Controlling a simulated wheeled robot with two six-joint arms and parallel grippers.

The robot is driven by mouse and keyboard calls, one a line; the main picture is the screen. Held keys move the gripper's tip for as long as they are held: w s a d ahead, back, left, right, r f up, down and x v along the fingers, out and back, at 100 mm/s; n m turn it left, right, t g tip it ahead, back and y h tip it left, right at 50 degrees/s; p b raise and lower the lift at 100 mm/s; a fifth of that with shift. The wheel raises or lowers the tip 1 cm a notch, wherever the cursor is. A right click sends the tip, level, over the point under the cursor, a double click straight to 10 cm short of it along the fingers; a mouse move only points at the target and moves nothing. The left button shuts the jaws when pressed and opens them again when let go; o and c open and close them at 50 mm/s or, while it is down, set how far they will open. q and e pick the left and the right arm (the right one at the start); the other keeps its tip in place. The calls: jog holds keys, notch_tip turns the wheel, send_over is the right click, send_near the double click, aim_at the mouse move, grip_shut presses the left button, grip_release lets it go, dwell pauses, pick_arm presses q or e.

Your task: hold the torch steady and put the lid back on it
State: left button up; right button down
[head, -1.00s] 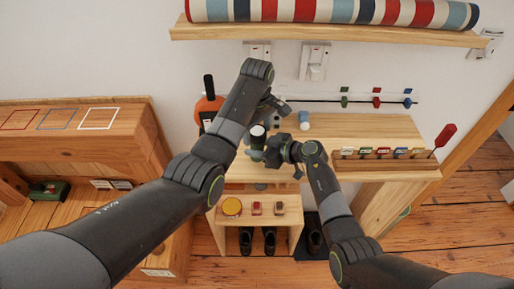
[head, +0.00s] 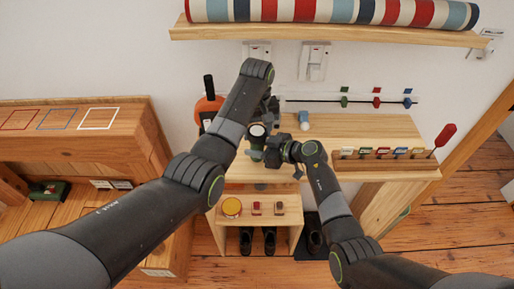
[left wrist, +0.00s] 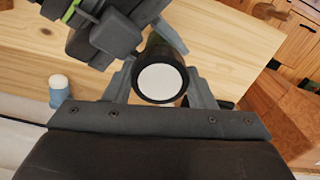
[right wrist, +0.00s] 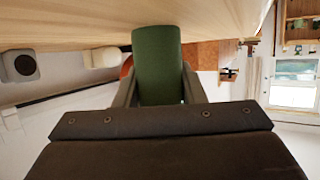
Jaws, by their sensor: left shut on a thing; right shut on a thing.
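The torch's green body (right wrist: 158,65) is between the fingers of my right gripper (right wrist: 160,95), which is shut on it. In the head view, a little green shows beside my right gripper (head: 274,151), above the wooden bench. A black round lid with a white end face (left wrist: 160,80) is between the fingers of my left gripper (left wrist: 160,92), which is shut on it. In the head view, the lid (head: 257,131) is directly above the green body, in line with it. The joint is hidden, so I cannot tell whether they touch or how far the lid is on.
A small blue and white piece (head: 304,121) stands on the wooden bench (head: 350,128) to the right. A rack of coloured tags (head: 376,153) and a red-handled tool (head: 445,135) are farther right. A low stool (head: 287,217) with small tins stands below. An orange object (head: 207,106) is behind my left arm.

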pick_arm(q)
jog(key=o, duration=1.1)
jog(key=shift+r, duration=2.25)
jog(key=shift+c, duration=0.6)
jog(key=shift+r, duration=0.1)
jog(key=shift+r+n, duration=0.45)
jog(key=shift+n, duration=0.45)
notch_tip(320, 180, up, 2)
jog(key=n, duration=0.4)
jog(key=shift+r+n, duration=0.2)
jog(key=shift+n, duration=0.2)
